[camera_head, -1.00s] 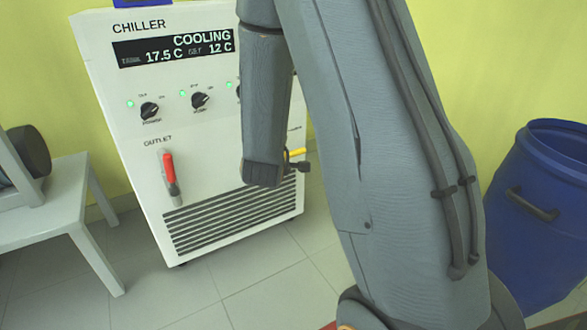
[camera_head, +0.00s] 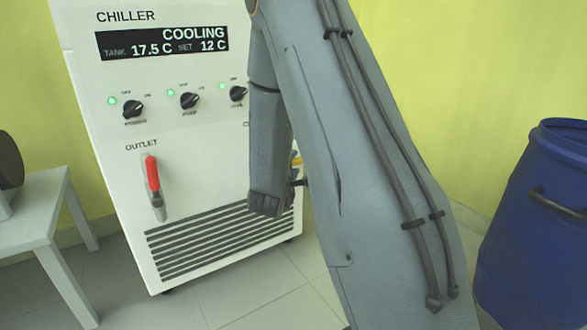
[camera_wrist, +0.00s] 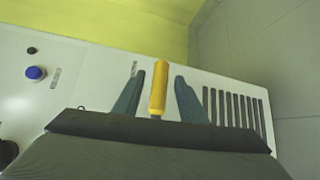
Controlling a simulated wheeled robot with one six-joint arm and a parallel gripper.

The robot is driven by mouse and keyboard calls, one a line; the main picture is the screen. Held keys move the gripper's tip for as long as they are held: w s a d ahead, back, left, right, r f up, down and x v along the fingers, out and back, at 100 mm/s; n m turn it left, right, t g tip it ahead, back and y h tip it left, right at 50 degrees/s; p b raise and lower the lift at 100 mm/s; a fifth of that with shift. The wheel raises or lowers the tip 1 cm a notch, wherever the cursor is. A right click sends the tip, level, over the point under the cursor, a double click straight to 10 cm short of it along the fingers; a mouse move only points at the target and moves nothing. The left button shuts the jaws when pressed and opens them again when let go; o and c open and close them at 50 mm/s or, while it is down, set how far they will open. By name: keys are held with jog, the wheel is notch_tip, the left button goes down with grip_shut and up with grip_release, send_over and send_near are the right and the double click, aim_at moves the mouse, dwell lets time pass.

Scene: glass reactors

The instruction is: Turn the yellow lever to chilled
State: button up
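The yellow lever (camera_wrist: 158,88) stands out from the chiller's white face in the wrist view, its handle pointing toward the top of the picture. My gripper (camera_wrist: 159,75) is open, with one dark finger on each side of the lever. Gaps show between the lever and both fingers. In the head view only a small yellow bit of the lever (camera_head: 296,161) shows beside my arm; my arm hides the rest. The white chiller (camera_head: 200,140) has a display reading COOLING, tank 17.5 C, set 12 C.
A red-handled outlet lever (camera_head: 152,174) is on the chiller's front, above a dark vent grille (camera_head: 215,240). A blue button (camera_wrist: 36,73) shows in the wrist view. A blue barrel (camera_head: 535,225) stands at right, a grey table (camera_head: 45,205) at left.

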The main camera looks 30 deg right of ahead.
jog(key=shift+x, duration=0.8)
grip_shut()
